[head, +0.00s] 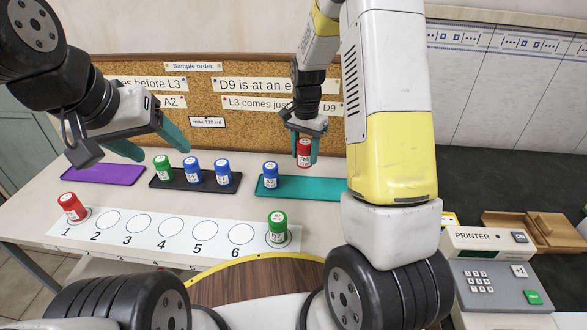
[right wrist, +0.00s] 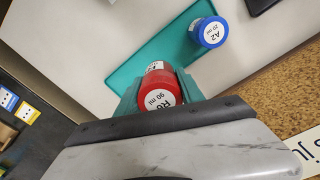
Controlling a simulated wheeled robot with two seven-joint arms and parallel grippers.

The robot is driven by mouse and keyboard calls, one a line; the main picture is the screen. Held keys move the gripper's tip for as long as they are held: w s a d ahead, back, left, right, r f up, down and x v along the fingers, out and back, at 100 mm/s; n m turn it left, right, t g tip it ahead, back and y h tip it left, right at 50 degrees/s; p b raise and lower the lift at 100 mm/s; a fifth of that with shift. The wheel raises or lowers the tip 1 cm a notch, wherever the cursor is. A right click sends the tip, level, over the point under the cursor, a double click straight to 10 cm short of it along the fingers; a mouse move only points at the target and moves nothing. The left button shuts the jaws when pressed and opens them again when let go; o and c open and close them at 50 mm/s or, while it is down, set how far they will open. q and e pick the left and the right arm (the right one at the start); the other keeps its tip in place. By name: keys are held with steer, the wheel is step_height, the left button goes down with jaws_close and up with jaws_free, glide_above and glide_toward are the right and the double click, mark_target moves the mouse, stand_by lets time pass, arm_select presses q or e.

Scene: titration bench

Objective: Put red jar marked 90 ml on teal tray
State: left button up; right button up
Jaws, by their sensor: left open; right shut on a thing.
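The red jar marked R6, 90 ml (right wrist: 158,85) is between the fingers of my right gripper (right wrist: 160,92), which is shut on it. In the head view the red jar (head: 304,152) hangs upright above the teal tray (head: 318,188). The tray also shows in the right wrist view (right wrist: 150,53); a blue jar marked A2, 20 ml (right wrist: 209,33) stands at one end of it. That blue jar is at the tray's left end in the head view (head: 270,174). My left gripper (head: 155,150) is open and empty, above the gap between the purple and black trays.
A black tray (head: 195,182) holds a green jar and two blue jars. The purple tray (head: 100,174) is empty. A numbered strip (head: 160,238) has a red jar (head: 72,207) at 1 and a green jar (head: 278,227) at its right end. A printer (head: 488,240) stands right.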

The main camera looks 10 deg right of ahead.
step_height(320, 180, down, 10)
steer(key=shift+w+r, duration=0.1)
steer(key=shift+r, duration=0.1)
steer(key=shift+f, duration=0.15)
steer(key=o, duration=1.4)
steer(key=shift+o, duration=0.2)
step_height(320, 180, up, 13)
steer(key=shift+f, duration=0.2)
steer(key=s+a+r+n+t+y, duration=0.1)
steer(key=s+r+n+t, duration=0.2)
steer(key=s+r, duration=0.7)
steer(key=s+a+r+n+t+y, duration=0.1)
steer(key=s+r+n+t, duration=0.2)
steer(key=s+r, duration=0.6)
steer(key=s+n, duration=0.2)
steer(key=s, duration=0.3)
steer(key=shift+s+r+n, duration=0.15)
steer(key=shift+r+n, duration=0.2)
steer(key=shift+n, duration=0.05)
